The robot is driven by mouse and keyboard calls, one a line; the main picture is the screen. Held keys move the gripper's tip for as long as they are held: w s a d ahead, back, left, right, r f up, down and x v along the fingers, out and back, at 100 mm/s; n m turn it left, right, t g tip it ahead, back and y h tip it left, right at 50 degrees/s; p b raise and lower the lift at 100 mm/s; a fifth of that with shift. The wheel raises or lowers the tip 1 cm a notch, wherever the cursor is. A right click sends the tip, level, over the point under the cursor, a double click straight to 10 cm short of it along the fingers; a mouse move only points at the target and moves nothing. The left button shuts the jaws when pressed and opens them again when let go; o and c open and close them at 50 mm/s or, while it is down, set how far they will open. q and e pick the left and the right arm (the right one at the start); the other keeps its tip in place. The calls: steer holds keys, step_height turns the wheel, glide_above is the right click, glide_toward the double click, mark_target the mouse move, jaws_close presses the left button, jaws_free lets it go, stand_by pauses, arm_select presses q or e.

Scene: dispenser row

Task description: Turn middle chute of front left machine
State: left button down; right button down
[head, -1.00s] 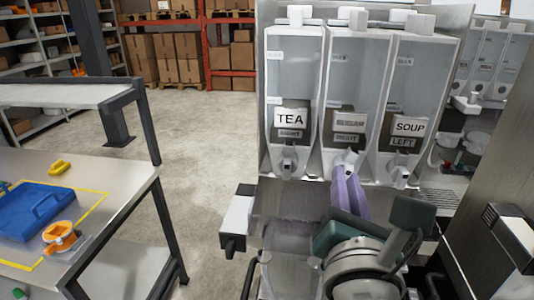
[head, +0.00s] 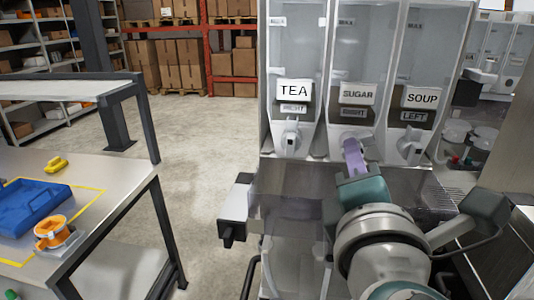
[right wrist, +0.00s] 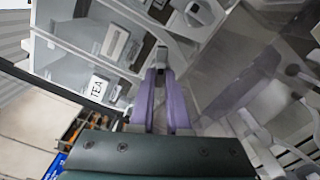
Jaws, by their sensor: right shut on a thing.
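The front left machine (head: 390,25) has three clear hoppers labelled TEA, SUGAR and SOUP. The middle chute, under the SUGAR label (head: 357,94), is mostly hidden in the head view behind my right gripper (head: 353,150). My right gripper's purple fingers reach up to that chute from below and in front, and are shut on it. The wrist view shows the two fingers (right wrist: 160,85) close together, with a small dark part of the chute (right wrist: 161,57) at their tips. The TEA chute (head: 291,142) and SOUP chute (head: 410,148) hang free on either side. My left gripper is not in view.
A steel ledge (head: 300,185) lies below the chutes. A work table (head: 120,200) with a blue tray (head: 30,205) and an orange part (head: 54,232) stands at the left. Another dispenser (head: 500,60) stands behind at the right. The floor between table and machine is clear.

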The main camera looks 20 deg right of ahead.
steer(key=m+b, duration=0.9)
steer(key=m, duration=0.2)
steer(key=shift+b, duration=0.3)
stand_by(0.3)
steer(key=c, duration=0.9)
jaws_free()
steer(key=shift+a, duration=0.1)
